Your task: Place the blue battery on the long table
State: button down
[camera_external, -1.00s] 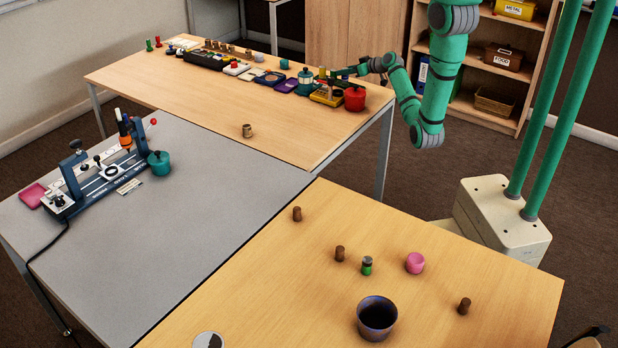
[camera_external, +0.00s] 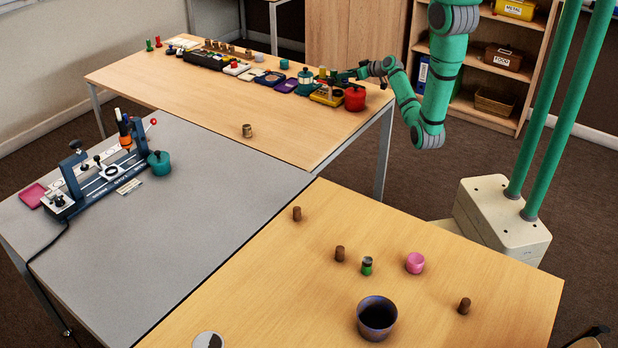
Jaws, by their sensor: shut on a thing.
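The long table (camera_external: 225,112) is the wooden one at the back, with a row of small items along its far side. My gripper (camera_external: 336,76) is low over its right end, among the items and behind the red pot (camera_external: 355,97). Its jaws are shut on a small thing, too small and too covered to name. I cannot pick out the blue battery for certain. A teal-blue lidded pot (camera_external: 305,82) stands just left of my gripper.
A yellow tray (camera_external: 327,96) lies beside the red pot. A small brown cylinder (camera_external: 247,130) stands on the long table's mostly clear front half. A grey table (camera_external: 190,215) holds a fixture (camera_external: 105,175). The near wooden table (camera_external: 240,290) has a dark bowl (camera_external: 377,318) and several small cylinders.

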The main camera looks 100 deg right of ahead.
jog(key=shift+f, duration=0.15)
jog(key=c, duration=1.4)
grip_release()
jog(key=shift+o, duration=0.2)
jog(key=v, duration=1)
jog(key=shift+s+a+r, duration=0.2)
jog(key=shift+s+a, duration=0.05)
